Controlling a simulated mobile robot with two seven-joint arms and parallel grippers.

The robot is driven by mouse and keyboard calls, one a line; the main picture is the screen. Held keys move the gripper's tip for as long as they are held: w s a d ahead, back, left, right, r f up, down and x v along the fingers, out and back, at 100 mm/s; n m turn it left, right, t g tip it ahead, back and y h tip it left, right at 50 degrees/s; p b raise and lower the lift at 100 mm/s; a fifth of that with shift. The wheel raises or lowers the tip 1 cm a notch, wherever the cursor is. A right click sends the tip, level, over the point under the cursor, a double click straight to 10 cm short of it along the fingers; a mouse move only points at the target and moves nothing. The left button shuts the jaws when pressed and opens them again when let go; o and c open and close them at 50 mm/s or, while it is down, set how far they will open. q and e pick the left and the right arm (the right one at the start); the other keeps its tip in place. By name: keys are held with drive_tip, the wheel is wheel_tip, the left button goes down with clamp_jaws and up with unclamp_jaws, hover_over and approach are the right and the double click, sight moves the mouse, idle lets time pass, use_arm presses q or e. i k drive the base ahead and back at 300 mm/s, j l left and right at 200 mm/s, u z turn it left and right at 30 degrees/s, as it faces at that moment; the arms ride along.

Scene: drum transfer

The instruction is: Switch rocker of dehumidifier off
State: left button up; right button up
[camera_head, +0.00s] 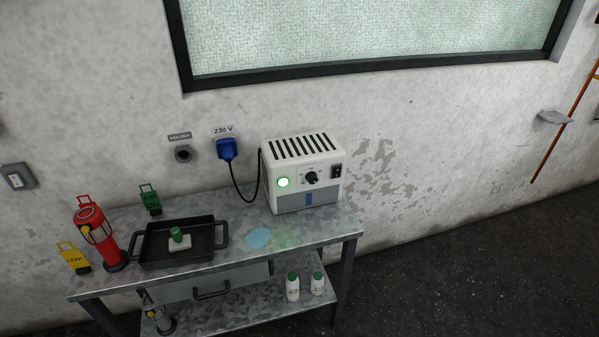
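The dehumidifier (302,174) is a white box with dark vent slots on top. It stands at the right end of the metal workbench, against the wall. Its front has a glowing green light (284,183), a black knob (311,177) and a small black rocker switch (336,171) at the right. The rocker's position is too small to tell. A black cable runs from the unit to a blue plug (227,149) in the wall socket marked 230 V. Neither of my grippers is in view.
Bottles (292,288) stand on the lower shelf. Floor at right is clear.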

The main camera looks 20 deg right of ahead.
sight(336, 170)
drive_tip(key=i+l, duration=0.7)
drive_tip(key=l, duration=0.15)
drive_tip(key=z, duration=0.05)
